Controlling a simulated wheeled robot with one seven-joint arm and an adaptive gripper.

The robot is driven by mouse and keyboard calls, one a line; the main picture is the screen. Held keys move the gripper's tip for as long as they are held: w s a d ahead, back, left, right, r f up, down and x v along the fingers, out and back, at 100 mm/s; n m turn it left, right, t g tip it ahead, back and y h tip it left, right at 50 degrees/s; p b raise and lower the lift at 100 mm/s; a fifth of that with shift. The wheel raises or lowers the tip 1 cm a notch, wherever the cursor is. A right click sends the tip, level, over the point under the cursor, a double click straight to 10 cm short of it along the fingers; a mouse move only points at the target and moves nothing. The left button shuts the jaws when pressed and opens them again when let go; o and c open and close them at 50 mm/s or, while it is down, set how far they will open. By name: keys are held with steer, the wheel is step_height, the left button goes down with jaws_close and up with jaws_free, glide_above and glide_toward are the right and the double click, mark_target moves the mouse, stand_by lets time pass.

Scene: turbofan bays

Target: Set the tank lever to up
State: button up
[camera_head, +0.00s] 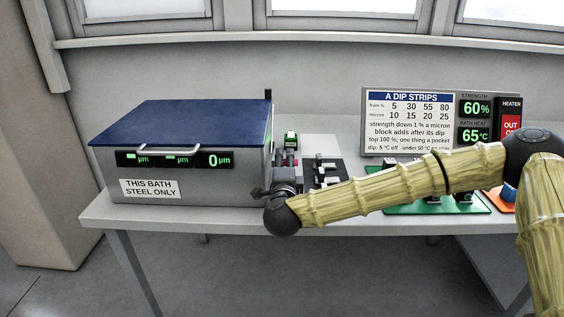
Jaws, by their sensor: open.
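The tank is a grey steel bath (190,187) with a closed blue lid (185,122), standing on the left of the table. A thin black upright piece (268,94) rises at its back right corner. I cannot tell whether this is the tank lever. My gripper (262,192) is at the tank's right side, near its front right edge, pointing left towards the wall. It is open. Small dark and reddish parts (291,158) show just behind it. My wrist and gripper hide much of that area, and I cannot tell whether the gripper touches anything.
A black rack with white pieces (327,166) and a small green-topped item (291,139) stand right of the tank. A sign board (410,110) and a heater panel (509,112) are at the back right. My arm crosses above a green tray (400,208) and an orange one (499,203).

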steer(key=shift+w, duration=0.25)
steer(key=shift+c, duration=0.5)
jaws_close()
steer(key=shift+w+a+r+p, duration=0.1)
steer(key=shift+w+r+p, duration=0.1)
steer(key=shift+r, duration=0.35)
steer(key=shift+w+r+p, duration=0.1)
steer(key=shift+r+p, duration=0.1)
steer(key=shift+r, duration=0.35)
steer(key=shift+o, duration=0.5)
jaws_free()
steer(key=shift+s+f, duration=0.1)
